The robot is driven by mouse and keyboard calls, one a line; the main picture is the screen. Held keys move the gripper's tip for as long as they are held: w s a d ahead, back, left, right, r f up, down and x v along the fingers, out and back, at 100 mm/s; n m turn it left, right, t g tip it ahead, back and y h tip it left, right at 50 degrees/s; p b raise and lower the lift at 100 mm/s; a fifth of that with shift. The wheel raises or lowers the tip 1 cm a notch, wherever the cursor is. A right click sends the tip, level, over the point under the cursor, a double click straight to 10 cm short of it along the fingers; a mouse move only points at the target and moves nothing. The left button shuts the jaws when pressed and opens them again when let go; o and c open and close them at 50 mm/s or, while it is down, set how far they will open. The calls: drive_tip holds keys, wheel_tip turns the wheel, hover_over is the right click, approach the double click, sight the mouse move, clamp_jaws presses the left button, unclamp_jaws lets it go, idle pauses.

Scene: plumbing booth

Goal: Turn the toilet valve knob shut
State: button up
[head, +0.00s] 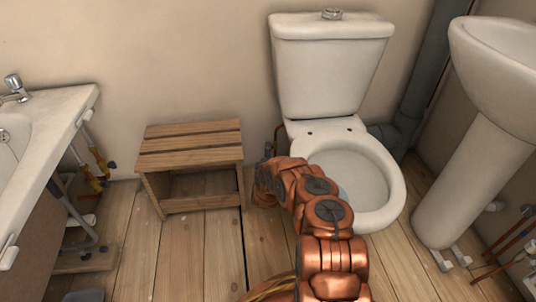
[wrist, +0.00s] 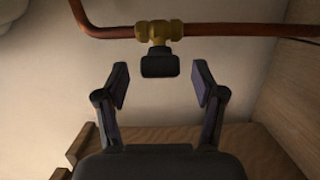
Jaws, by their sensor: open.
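In the wrist view, a black valve knob (wrist: 160,65) hangs under a brass valve body (wrist: 158,31) on a copper pipe (wrist: 235,30). My gripper (wrist: 160,82) is open and empty. Its two fingers stand left and right of the knob's line, with the knob centred just beyond the tips and apart from them. In the head view, the white toilet (head: 333,65) stands against the wall. My arm reaches down left of its bowl, and my gripper (head: 266,182) is low between the stool and the toilet, its fingers not clear there. The valve knob is not discernible in the head view.
A wooden stool (head: 190,145) stands close to the left of my gripper. Wood also shows under the gripper in the wrist view (wrist: 215,138). A bathtub (head: 45,120) is at left, and a pedestal basin (head: 475,175) is at right. Floorboards are clear in front.

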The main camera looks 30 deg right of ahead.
drive_tip(key=shift+w+d, duration=0.1)
drive_tip(key=shift+w, duration=0.05)
drive_tip(key=shift+c, duration=0.4)
drive_tip(key=c, duration=1.1)
drive_tip(key=shift+o, duration=0.2)
